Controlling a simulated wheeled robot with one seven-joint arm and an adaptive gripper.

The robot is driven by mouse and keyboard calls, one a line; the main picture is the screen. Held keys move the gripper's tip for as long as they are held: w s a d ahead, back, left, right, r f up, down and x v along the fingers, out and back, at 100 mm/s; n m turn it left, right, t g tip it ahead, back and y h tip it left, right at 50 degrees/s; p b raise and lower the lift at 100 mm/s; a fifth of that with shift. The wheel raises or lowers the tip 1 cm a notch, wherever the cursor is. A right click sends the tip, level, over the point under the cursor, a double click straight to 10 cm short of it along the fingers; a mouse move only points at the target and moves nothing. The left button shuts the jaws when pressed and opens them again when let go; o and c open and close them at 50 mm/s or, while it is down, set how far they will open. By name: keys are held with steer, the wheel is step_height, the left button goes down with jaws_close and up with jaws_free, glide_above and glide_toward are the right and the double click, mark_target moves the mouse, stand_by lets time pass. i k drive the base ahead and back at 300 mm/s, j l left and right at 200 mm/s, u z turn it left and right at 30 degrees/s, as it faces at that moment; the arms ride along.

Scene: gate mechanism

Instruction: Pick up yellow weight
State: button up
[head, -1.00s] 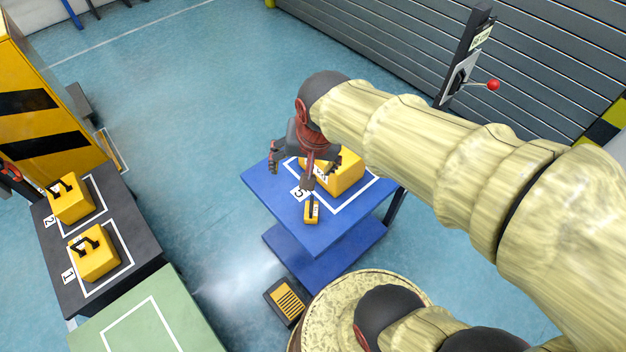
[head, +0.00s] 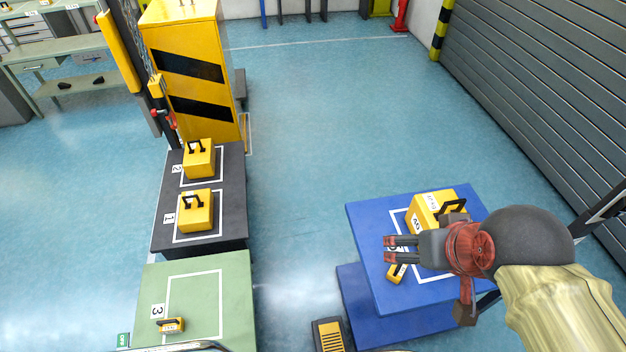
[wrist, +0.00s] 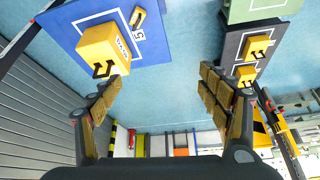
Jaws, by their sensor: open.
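A large yellow weight (head: 430,207) with a dark handle stands on the blue cart (head: 365,225) at the right; a small yellow weight (head: 397,273) lies near it. The wrist view shows the large one (wrist: 103,50) and the small one (wrist: 138,18). Two yellow weights, (head: 198,160) and (head: 196,210), stand on the dark table (head: 238,190) at marks 2 and 1. A small yellow weight (head: 170,326) sits beside mark 3 on the green table (head: 240,290). My gripper (head: 388,249) is open and empty above the blue cart, fingers pointing left, partly hiding it.
A tall yellow cabinet (head: 190,70) with black stripes stands behind the dark table. A grey shutter wall (head: 560,90) lines the right. A black and yellow pedal (head: 328,335) lies on the floor left of the cart.

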mark_target(175, 325)
steer(key=u, duration=2.2)
steer(key=i+j+u, duration=0.2)
steer(key=i+j, duration=0.2)
steer(key=i+j+u, duration=0.2)
steer(key=i, duration=0.45)
steer(key=j, duration=0.15)
